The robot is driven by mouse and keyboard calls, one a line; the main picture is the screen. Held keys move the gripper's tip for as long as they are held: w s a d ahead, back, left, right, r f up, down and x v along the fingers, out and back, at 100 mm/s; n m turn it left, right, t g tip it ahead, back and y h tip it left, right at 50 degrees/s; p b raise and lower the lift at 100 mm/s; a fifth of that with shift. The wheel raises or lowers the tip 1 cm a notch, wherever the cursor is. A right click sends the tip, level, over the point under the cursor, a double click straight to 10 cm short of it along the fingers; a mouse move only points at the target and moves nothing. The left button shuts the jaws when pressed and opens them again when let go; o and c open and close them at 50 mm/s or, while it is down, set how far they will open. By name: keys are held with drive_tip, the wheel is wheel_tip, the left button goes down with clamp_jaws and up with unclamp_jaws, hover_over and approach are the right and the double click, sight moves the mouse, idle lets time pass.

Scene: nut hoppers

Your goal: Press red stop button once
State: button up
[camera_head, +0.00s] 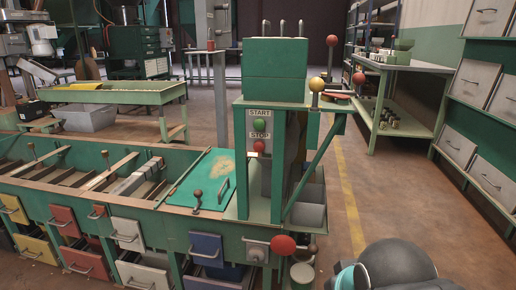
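The red stop button (259,147) is small and round. It sits on the front of the green machine post, just below the STOP label (260,135). A green start button (259,124) is above that label, under the START label (258,113). The red button shows unobstructed, and nothing touches it. Dark, rounded parts of my own arm show at the bottom right, well away from the button. My gripper's fingers are not in view.
A large red ball knob (283,245) is low on the machine's front. A yellow ball (317,85) is on a lever at the upper right. Hoppers with coloured drawers (64,219) extend left. Open floor (400,190) lies right of the machine, before shelving.

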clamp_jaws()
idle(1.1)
